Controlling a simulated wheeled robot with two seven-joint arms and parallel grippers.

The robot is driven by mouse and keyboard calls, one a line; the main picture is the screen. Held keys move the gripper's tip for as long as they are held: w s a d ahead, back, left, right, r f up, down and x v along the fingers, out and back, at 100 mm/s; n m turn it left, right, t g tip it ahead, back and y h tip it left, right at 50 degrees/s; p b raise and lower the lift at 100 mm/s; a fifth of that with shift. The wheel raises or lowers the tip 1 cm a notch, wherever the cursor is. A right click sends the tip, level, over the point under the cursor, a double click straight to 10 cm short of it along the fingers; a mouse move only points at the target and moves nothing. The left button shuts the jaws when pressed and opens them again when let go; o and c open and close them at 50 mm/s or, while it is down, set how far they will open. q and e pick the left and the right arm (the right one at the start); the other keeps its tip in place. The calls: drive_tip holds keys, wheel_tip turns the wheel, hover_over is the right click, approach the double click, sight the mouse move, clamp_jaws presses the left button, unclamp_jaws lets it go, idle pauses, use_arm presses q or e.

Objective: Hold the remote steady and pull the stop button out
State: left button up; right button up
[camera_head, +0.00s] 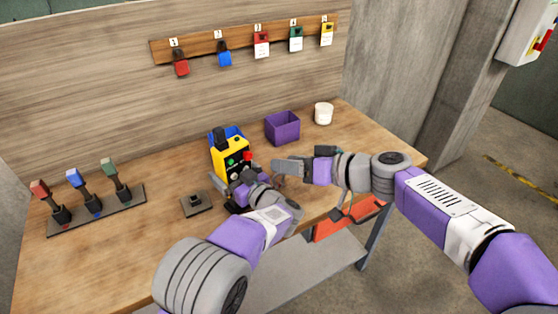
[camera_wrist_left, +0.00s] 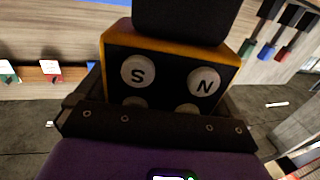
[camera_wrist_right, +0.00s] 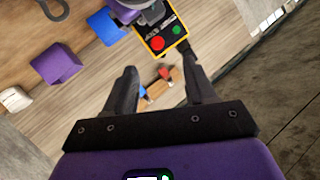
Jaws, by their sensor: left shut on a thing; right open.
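The remote (camera_head: 232,148) is yellow with a black face and stands upright above the bench. My left gripper (camera_head: 240,182) is shut on its lower part. In the left wrist view the remote (camera_wrist_left: 172,78) fills the middle, with round buttons marked S and N. The red stop button (camera_head: 248,156) is on the remote's face, and it also shows in the right wrist view (camera_wrist_right: 157,43) beside a green button (camera_wrist_right: 176,30). My right gripper (camera_head: 277,166) is open and empty, to the right of the remote. Its fingers (camera_wrist_right: 158,75) are apart from the button.
A purple box (camera_head: 282,129) and a white cup (camera_head: 324,113) stand behind on the bench. A lever row (camera_head: 97,212) and a small dark base (camera_head: 196,202) are at left. Tags hang from a wall board (camera_head: 210,48).

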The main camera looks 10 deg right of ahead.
sight(250, 156)
drive_tip(key=w+a+f+n, duration=0.1)
drive_tip(key=w+a, duration=0.1)
drive_tip(key=w+a+f+n+h, duration=0.1)
drive_tip(key=w+a, duration=0.1)
drive_tip(key=w+a+n, duration=0.1)
drive_tip(key=w+a, duration=0.2)
drive_tip(key=shift+w+f, duration=0.1)
drive_tip(key=shift+f, duration=0.3)
idle(0.3)
